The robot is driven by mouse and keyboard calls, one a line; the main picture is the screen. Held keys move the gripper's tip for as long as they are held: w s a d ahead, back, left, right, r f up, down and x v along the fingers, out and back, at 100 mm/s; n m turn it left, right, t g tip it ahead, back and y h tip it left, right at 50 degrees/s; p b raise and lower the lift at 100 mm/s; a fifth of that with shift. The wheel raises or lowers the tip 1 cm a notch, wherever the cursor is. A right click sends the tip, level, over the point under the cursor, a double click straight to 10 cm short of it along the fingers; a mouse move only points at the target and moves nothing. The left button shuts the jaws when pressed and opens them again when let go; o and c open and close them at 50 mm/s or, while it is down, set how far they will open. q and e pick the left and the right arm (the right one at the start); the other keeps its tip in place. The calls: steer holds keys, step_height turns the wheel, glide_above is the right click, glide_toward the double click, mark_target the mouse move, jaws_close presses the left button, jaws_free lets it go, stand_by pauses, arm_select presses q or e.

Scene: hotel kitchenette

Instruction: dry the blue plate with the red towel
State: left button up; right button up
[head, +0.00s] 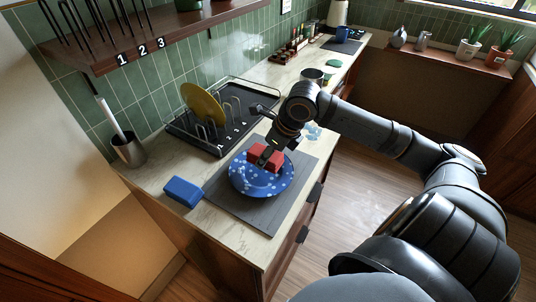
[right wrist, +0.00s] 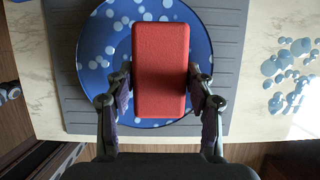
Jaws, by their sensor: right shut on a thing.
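The blue plate (head: 262,184) lies on a dark grey mat (head: 230,205) on the counter. Pale spots are spread over it; it also shows in the right wrist view (right wrist: 100,60). The red towel (right wrist: 160,60) is a folded, block-shaped piece over the middle of the plate; in the head view (head: 274,161) it is partly covered by my gripper. My right gripper (head: 266,155) is shut on the towel, one finger on each side, pointing down. I cannot tell whether the towel touches the plate. My left gripper is in neither view.
A black dish rack (head: 205,145) with an upright yellow plate (head: 203,103) stands behind the mat. A blue block (head: 183,191) lies left of the mat. Pale blue drops (right wrist: 290,75) lie on the counter to the right. A numbered shelf (head: 190,30) hangs above.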

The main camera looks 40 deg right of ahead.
step_height(320, 180, up, 7)
steer(key=p, duration=0.5)
steer(key=shift+f, duration=0.15)
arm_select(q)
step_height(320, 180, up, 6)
arm_select(e)
steer(key=shift+f, duration=0.1)
steer(key=b, duration=0.1)
steer(key=a+b, duration=0.1)
steer(key=b, duration=0.2)
steer(key=shift+s+a+f, duration=0.3)
steer(key=shift+a+f, duration=0.05)
steer(key=shift+a, duration=0.05)
steer(key=shift+a+r, duration=0.1)
steer(key=shift+r, duration=0.2)
steer(key=shift+s+f+b, duration=0.1)
steer(key=shift+f+b, duration=0.35)
steer(key=shift+f, duration=0.1)
step_height(320, 180, down, 7)
steer(key=b, duration=0.5)
steer(key=shift+r+b, duration=0.2)
steer(key=shift+b, duration=0.2)
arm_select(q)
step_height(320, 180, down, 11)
arm_select(e)
steer(key=shift+f, duration=0.25)
